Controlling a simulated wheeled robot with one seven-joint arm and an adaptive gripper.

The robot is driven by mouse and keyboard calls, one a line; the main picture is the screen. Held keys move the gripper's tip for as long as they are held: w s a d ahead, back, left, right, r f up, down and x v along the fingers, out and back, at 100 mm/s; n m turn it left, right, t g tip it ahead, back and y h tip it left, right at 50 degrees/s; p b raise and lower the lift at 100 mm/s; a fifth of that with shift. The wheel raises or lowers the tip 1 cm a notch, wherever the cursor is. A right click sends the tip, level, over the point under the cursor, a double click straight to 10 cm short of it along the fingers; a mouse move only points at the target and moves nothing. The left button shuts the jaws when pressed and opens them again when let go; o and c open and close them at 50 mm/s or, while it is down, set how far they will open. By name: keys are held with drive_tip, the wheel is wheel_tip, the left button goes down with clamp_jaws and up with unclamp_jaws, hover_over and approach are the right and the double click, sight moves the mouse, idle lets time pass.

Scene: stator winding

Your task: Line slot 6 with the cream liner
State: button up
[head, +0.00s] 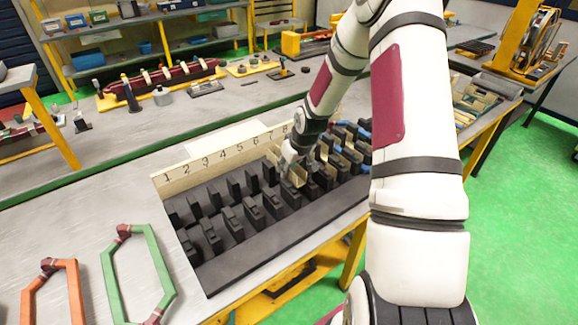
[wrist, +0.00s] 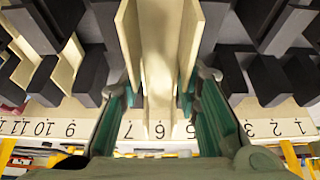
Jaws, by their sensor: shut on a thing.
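The dark stator block (head: 285,230) lies on the bench with rows of black teeth and a numbered cream strip (head: 212,163) behind it. My gripper (wrist: 160,98) is shut on the cream liner (wrist: 160,60), a folded channel with two upright walls, one teal-padded finger on each side. In the wrist view the liner lines up with the number 6, between the black teeth. In the head view my gripper (head: 292,157) is low over the block, with the liner (head: 298,175) partly hidden by it. I cannot tell whether the liner touches the slot bottom.
Other cream liners (wrist: 68,65) stand in slots near 9 and 10. Blue pieces (head: 340,133) show among the teeth at right. A green coil (head: 137,272) and an orange coil (head: 52,290) lie at front left.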

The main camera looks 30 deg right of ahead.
drive_tip(key=shift+s+f, duration=0.2)
drive_tip(key=o, duration=0.9)
drive_tip(key=shift+o, duration=0.2)
drive_tip(key=shift+a, duration=0.1)
drive_tip(key=shift+s+f, duration=0.1)
drive_tip(key=shift+a+r, duration=0.1)
drive_tip(key=shift+r, duration=0.15)
drive_tip(key=shift+r+p, duration=0.35)
drive_tip(key=shift+r, duration=0.35)
